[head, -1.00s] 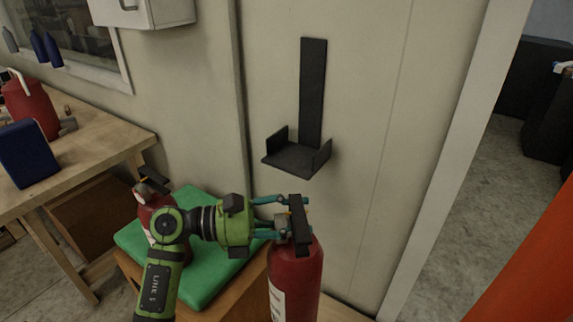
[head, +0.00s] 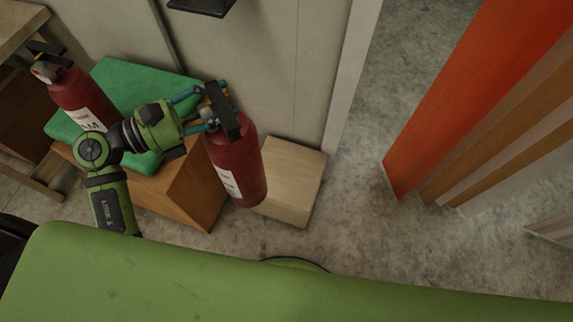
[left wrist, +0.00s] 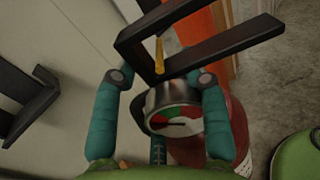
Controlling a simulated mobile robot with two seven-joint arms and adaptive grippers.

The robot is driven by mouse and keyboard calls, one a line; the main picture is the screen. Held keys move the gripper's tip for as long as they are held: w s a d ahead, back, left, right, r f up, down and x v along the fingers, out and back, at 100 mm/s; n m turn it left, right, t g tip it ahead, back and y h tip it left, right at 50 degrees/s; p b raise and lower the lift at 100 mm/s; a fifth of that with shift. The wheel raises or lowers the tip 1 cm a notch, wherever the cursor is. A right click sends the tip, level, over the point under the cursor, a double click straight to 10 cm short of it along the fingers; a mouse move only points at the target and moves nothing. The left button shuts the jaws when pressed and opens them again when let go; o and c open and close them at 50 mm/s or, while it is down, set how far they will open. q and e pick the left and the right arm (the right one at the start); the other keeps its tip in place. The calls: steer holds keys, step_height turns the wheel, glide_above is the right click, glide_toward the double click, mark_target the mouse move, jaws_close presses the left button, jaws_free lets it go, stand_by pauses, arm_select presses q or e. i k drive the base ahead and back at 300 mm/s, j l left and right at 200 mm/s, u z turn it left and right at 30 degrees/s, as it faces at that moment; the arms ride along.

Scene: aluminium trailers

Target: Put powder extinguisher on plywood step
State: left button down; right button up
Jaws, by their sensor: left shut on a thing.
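A red extinguisher (head: 236,160) with a black handle and a white label hangs nearly upright, slightly tilted, from my left gripper (head: 207,106). The gripper's teal fingers are shut around its neck, just under the handle. In the left wrist view the extinguisher's gauge (left wrist: 175,123) sits between the fingers of the left gripper (left wrist: 160,90). The pale plywood step (head: 292,180) stands on the floor against the wall, behind and to the right of the held extinguisher, which hides its left part. My right gripper is not in view.
A second red extinguisher (head: 80,97) stands by a green cushion (head: 125,85) on a wooden box (head: 190,190), left of the step. A black wall bracket (head: 203,5) is above. Orange and brown panels (head: 475,90) stand right; concrete floor between is clear.

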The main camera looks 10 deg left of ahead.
mark_target(288, 170)
steer(key=i+l+u, duration=0.25)
steer(key=l+u, duration=0.2)
steer(key=l, duration=0.25)
steer(key=i+l+u, duration=0.25)
steer(key=l, duration=0.15)
steer(key=l+u, duration=0.2)
steer(key=l, duration=0.15)
